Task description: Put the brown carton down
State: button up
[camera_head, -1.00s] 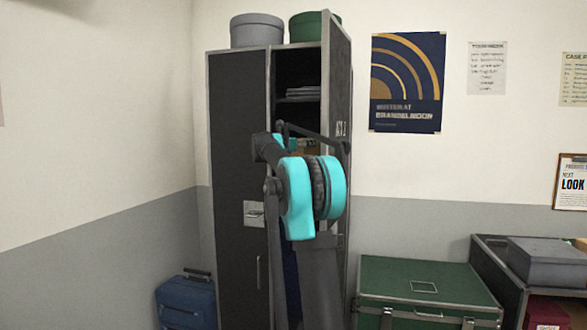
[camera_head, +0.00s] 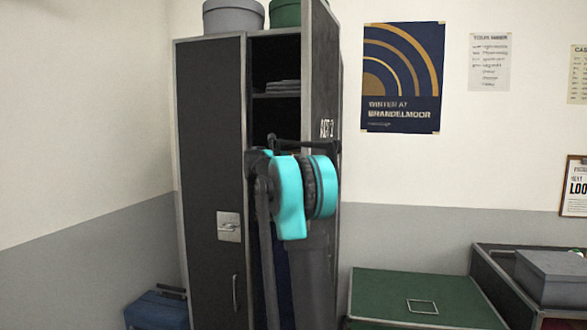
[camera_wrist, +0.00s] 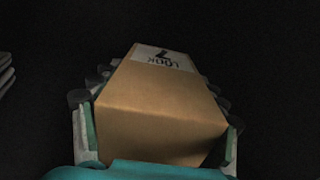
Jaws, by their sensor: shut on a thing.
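The brown carton (camera_wrist: 160,105) fills the middle of the wrist view, with a white label reading "LOOK 7" on its far part. My gripper (camera_wrist: 158,130) is shut on the carton, one finger on each side of it. The space around the carton is dark, and I cannot tell whether it touches a surface below. In the head view my arm reaches into the open right side of the dark wardrobe (camera_head: 209,140), and the arm hides the gripper and carton there.
The wardrobe's open door (camera_head: 321,80) stands to the right of my arm. A shelf with a grey folded stack (camera_head: 283,87) is above the arm. A green trunk (camera_head: 424,292) and a grey box (camera_head: 553,275) are at right, a blue case (camera_head: 158,308) at lower left.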

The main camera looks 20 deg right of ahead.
jog(key=shift+f, duration=2.25)
jog(key=shift+f, duration=0.1)
jog(key=o, duration=1.6)
jog(key=shift+a, duration=0.1)
jog(key=v, duration=1.2)
